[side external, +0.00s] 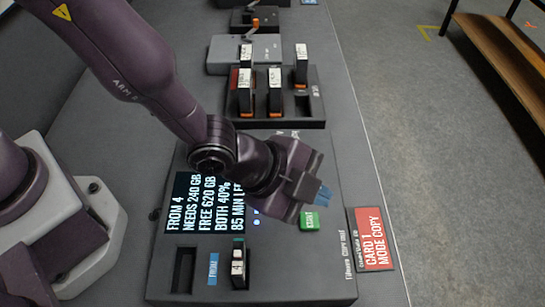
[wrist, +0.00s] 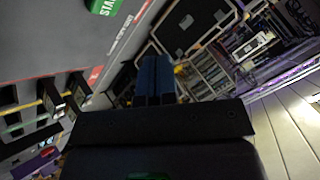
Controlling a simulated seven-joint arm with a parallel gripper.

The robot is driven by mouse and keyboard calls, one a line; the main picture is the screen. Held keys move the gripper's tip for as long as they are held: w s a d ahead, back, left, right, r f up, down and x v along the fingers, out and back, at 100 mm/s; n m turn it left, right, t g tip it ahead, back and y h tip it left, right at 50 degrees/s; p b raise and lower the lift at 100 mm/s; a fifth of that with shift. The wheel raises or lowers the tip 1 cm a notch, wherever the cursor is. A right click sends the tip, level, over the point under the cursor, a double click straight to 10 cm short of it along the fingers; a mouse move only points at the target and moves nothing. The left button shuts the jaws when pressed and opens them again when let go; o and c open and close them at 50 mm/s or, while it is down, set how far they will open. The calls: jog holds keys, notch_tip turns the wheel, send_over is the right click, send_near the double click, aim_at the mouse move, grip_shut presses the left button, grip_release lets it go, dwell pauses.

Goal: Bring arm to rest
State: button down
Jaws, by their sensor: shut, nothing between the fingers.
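My gripper (side external: 323,195) hangs over the right part of the grey copy unit (side external: 330,270), a little above and right of the green START button (side external: 310,220). Its blue fingers are together with nothing between them; they also show shut in the wrist view (wrist: 154,80). The unit's screen (side external: 205,203) reads "FROM 4, NEEDS 240 GB, FREE 620 GB, BOTH 40%, 85 MIN", partly hidden by my arm. A card marked 4 (side external: 238,265) stands in a slot beside the blue FROM label. An empty slot (side external: 184,270) is left of it.
A black rack (side external: 310,110) with several labelled cards stands behind the unit. A grey box (side external: 265,45) is farther back. A red sign (side external: 373,240) reading "CARD 1 MODE COPY" lies at the right table edge. Floor and a wooden bench (side external: 505,50) are beyond.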

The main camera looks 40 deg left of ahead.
jog(key=shift+s+a+f+n, duration=0.2)
jog(key=shift+f+n, duration=0.05)
jog(key=shift+n, duration=0.05)
jog(key=s+a+f+g, duration=0.1)
jog(key=s+a+f+n+g+y, duration=0.1)
jog(key=shift+s+y, duration=0.3)
jog(key=shift+s, duration=0.05)
jog(key=shift+s+a+r+n+g+y, duration=0.25)
jog(key=shift+a+n, duration=0.1)
jog(key=shift+a, duration=0.1)
jog(key=shift+s+a+r+n+g+y, duration=0.15)
jog(key=shift+s+a+r+n+g, duration=0.1)
jog(key=shift+a+n, duration=0.15)
jog(key=s+a+r+n+y, duration=0.1)
jog(key=s+a+r+n, duration=0.1)
jog(key=a+r+n, duration=0.2)
jog(key=s+a+r+n+t+y, duration=0.1)
jog(key=s+a+r+n, duration=0.2)
jog(key=a+r, duration=0.8)
jog(key=s+a+r+n+y, duration=0.1)
jog(key=s+a+r+n, duration=0.2)
jog(key=a, duration=1)
notch_tip(320, 180, up, 5)
jog(key=n, duration=0.3)
jog(key=shift+s+f+n, duration=0.15)
jog(key=shift+f+n, duration=0.05)
jog(key=shift+n, duration=0.15)
